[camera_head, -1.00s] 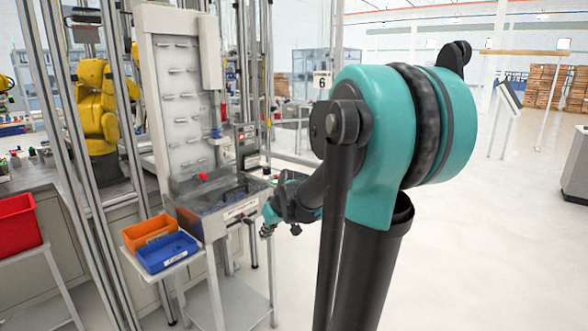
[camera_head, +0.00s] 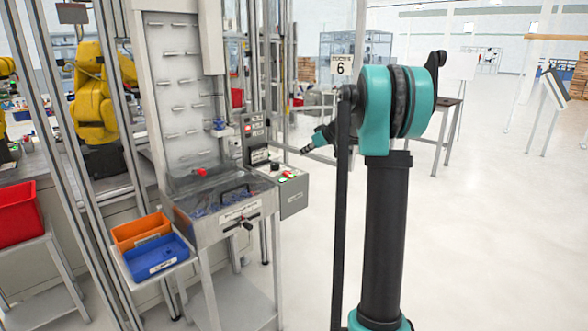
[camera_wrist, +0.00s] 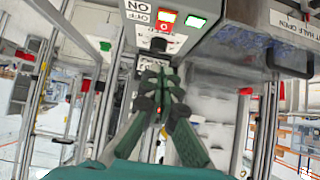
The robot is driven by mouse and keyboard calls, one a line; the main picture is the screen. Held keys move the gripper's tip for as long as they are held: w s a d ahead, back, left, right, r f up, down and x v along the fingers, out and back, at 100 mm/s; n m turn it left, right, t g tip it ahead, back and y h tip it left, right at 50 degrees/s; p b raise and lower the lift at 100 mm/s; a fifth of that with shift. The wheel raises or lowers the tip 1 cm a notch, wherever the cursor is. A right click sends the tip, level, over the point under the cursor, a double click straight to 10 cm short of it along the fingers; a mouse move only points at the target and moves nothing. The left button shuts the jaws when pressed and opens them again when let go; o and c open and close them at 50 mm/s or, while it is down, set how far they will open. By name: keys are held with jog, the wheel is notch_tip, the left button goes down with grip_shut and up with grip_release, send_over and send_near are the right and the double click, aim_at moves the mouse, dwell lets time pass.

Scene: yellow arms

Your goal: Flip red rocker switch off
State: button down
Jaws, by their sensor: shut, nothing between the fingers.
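The red rocker switch (camera_wrist: 165,18) shows in the wrist view, lit orange-red at the top of the frame, with a small 0 mark at its lower edge. It sits on a pale panel beside a label with ON and OFF printed upside down. My gripper (camera_wrist: 156,72) is shut and empty, its fingers pointing toward the panel just below the switch in the picture. A gap seems to remain between fingertips and switch. In the head view my gripper (camera_head: 304,151) is above and right of the grey control box (camera_head: 293,199); the switch is too small to tell there.
A green lit switch (camera_wrist: 196,21) is close beside the red one. A dark block (camera_wrist: 158,44) lies just beyond the fingertips. The metal workstation (camera_head: 215,225) with a handle stands left of the box, with blue (camera_head: 160,256) and orange bins (camera_head: 140,231). Open floor lies right.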

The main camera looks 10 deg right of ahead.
send_over(287, 173)
jog(key=s+d, duration=0.2)
jog(key=f, duration=0.6)
jog(key=shift+a, duration=0.2)
jog(key=f, duration=0.3)
jog(key=shift+w+a+f, duration=0.1)
jog(key=shift+w+a, duration=0.05)
jog(key=shift+w, duration=0.1)
jog(key=shift+f, duration=0.5)
jog(key=shift+w+a+f, duration=0.1)
jog(key=shift+a+f, duration=0.05)
jog(key=shift+f, duration=0.1)
jog(key=shift+w+a+r, duration=0.15)
jog(key=shift+w+a, duration=0.3)
jog(key=shift+w, duration=0.25)
